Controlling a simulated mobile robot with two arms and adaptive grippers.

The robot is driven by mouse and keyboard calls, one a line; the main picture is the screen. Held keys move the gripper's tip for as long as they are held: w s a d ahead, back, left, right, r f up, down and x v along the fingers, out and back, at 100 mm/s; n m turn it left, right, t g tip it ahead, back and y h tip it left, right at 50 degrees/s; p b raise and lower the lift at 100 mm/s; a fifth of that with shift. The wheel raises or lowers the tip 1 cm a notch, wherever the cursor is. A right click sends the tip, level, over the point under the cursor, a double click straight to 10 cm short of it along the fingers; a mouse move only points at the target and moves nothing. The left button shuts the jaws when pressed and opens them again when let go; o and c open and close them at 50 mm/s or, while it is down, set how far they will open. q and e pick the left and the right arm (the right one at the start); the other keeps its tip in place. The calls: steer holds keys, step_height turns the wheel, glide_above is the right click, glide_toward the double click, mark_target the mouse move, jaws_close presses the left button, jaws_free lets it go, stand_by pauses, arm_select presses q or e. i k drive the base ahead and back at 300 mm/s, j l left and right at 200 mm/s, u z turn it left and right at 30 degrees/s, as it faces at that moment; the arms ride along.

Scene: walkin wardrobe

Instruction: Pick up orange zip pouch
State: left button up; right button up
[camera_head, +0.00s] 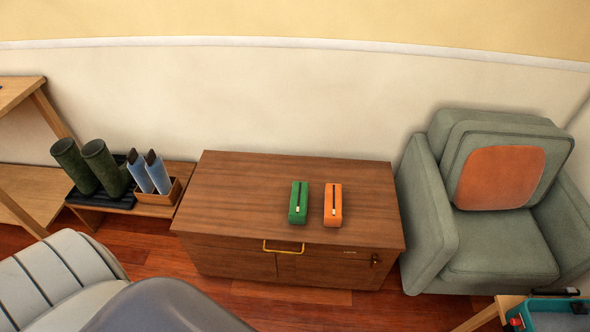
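The orange zip pouch (333,205) lies on top of a brown wooden cabinet (235,190), right of the middle of its top. It is a small block shape with a dark zip line and a light pull near its front end. A green pouch (298,203) of similar shape lies just to its left, a small gap apart. Neither of my grippers shows in the head view. Nothing covers the orange pouch.
A grey-green armchair (500,261) with an orange cushion (500,178) stands right of the cabinet. Left is a low bench with green boots (75,166) and a wooden box (158,196). A teal tray (560,318) shows bottom right. The cabinet top's left half is clear.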

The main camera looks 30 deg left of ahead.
mark_target(333, 216)
steer(key=u, duration=0.65)
steer(key=i+j+u, duration=0.15)
steer(key=i+j, duration=0.35)
steer(key=i, duration=0.15)
